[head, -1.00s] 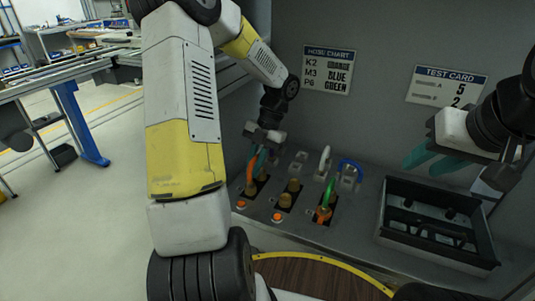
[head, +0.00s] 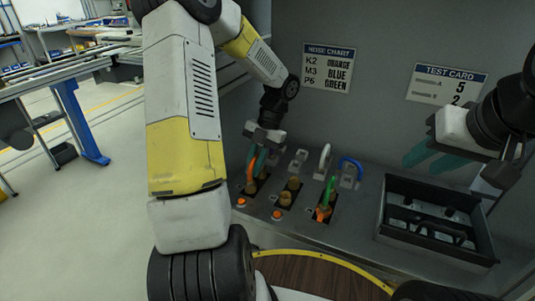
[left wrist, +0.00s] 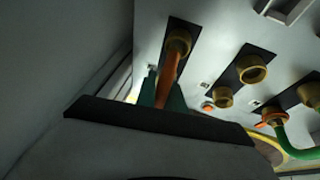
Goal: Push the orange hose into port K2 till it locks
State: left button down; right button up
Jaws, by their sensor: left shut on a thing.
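My left gripper (head: 258,160) has its teal fingers shut on the orange hose (head: 250,178) above the leftmost port plate. In the left wrist view the orange hose (left wrist: 169,72) runs from between the fingers to the brass port (left wrist: 178,40) on that plate, its end at or inside the collar. I cannot tell whether it is locked. I cannot read a port label; the hose chart (head: 328,69) pairs K2 with orange. My right gripper (head: 432,160) is open and empty, held over the right side of the panel.
The middle plate has bare brass ports (head: 293,184). A green hose (head: 330,188) sits at the right plate. White (head: 324,158) and blue (head: 351,164) hoses rest in holders behind. A black tray (head: 436,258) stands at right. Orange buttons (head: 241,202) line the front.

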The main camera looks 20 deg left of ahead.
pick_arm(q)
jog(key=shift+s+f, duration=0.15)
jog(key=shift+f, duration=0.15)
jog(key=c, duration=1.4)
grip_release()
jog(key=shift+o, duration=0.2)
jog(key=shift+d+r, duration=0.1)
jog(key=shift+d, duration=0.05)
